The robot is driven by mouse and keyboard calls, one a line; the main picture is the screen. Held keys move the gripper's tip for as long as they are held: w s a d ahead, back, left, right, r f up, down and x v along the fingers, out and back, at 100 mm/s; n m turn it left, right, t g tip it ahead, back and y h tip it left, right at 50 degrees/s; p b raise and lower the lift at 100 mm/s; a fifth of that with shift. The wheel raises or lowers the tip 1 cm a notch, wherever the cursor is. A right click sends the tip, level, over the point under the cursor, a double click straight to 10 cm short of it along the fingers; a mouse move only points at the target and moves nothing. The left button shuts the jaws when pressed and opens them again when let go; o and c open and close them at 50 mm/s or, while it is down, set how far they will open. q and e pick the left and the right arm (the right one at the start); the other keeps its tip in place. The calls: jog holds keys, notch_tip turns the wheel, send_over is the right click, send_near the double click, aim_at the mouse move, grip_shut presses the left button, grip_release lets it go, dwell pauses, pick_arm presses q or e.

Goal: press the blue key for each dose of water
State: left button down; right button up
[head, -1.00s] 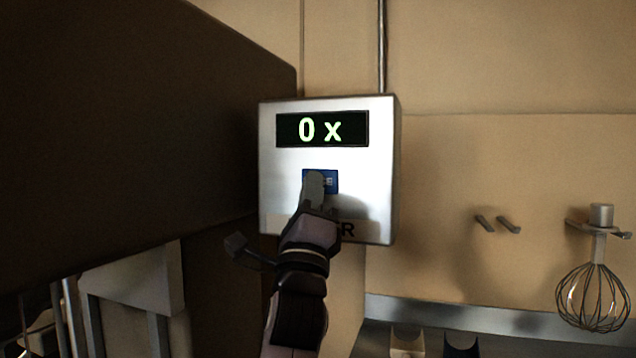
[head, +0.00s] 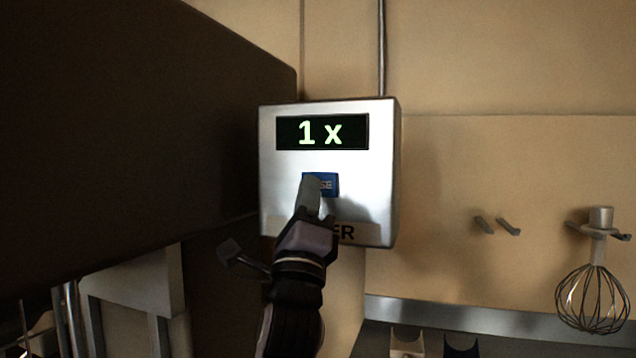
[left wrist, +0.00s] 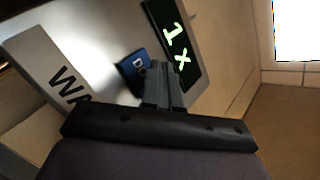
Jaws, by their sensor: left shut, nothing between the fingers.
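The metal water box (head: 380,180) is on the wall, with a dark display (head: 322,132) reading "1 x" in green. Below the display is the blue key (head: 329,184), partly covered by my left gripper (head: 312,182). The left gripper is shut and empty, its fingertips at the key's lower left part; I cannot tell if they touch it. In the left wrist view the blue key (left wrist: 133,73) sits just beyond the shut fingertips, beside the display (left wrist: 180,40). The label under the key is partly hidden by my gripper. My right gripper is not in view.
A large dark panel (head: 130,130) fills the left side close to the box. Right of the box, wall pegs (head: 497,226) and a hanging wire whisk (head: 592,290) show. A metal ledge (head: 470,317) runs along the bottom right. The wall between box and pegs is clear.

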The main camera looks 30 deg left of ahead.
pick_arm(q)
jog(key=s+p, duration=0.1)
jog(key=s, duration=0.1)
jog(key=s+d, duration=0.1)
jog(key=s, duration=0.1)
jog(key=shift+s+d+p, duration=0.1)
jog(key=shift+s+p, duration=0.25)
jog(key=shift+s, duration=0.05)
dwell(2.9)
